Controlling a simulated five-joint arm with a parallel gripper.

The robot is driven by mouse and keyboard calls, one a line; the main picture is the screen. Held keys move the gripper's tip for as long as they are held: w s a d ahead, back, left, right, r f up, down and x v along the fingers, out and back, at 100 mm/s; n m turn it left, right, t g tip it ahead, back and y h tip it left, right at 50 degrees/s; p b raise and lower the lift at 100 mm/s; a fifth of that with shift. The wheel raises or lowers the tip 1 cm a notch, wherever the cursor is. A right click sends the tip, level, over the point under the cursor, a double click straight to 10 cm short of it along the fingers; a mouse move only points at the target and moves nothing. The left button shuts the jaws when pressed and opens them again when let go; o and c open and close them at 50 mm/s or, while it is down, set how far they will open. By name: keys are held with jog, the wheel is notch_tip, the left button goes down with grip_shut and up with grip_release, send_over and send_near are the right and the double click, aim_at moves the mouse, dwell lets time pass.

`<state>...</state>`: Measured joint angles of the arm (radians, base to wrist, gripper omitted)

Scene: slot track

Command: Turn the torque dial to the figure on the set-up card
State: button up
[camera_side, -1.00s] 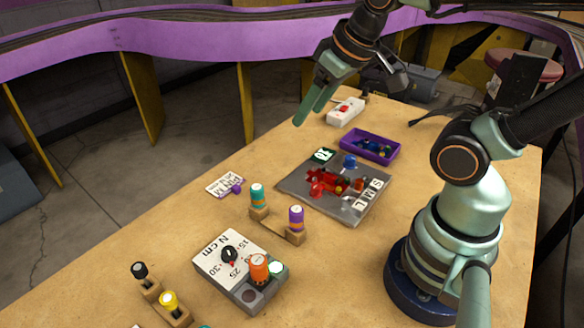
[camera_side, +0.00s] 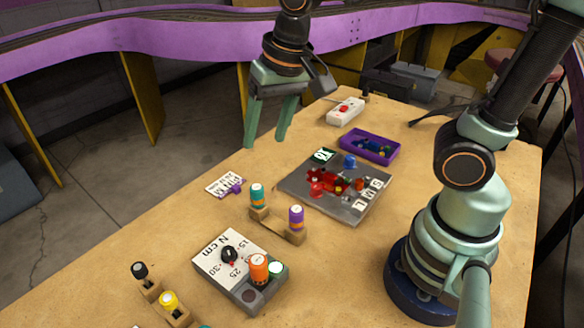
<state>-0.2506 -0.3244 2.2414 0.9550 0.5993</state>
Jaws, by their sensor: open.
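The torque dial is a black knob (camera_side: 229,254) on the white face of a grey box (camera_side: 214,262) marked "N cm" with 15, 25 and 30. A small red mark at the knob's edge lies close to the 25. The set-up card (camera_side: 222,185) is a small white card with purple print beside a purple piece; its figure is too small to read. My gripper (camera_side: 266,143) is open and empty, fingers hanging down and spread. It is above the table's far side, beyond the card and dial and clear of both.
Teal (camera_side: 257,196) and purple (camera_side: 296,218) drivers stand in a wooden rack (camera_side: 274,229). Black (camera_side: 139,269) and yellow (camera_side: 169,300) ones stand at the front left.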

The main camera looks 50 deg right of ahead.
aim_at(228, 251)
jog(key=a+f+m+g, duration=0.3)
jog(key=a+f+m, duration=0.3)
jog(key=a, duration=0.6)
jog(key=shift+n+h, duration=0.4)
jog(key=shift+n, duration=0.1)
jog(key=f, duration=1.3)
jog(key=shift+w, duration=0.3)
grip_shut()
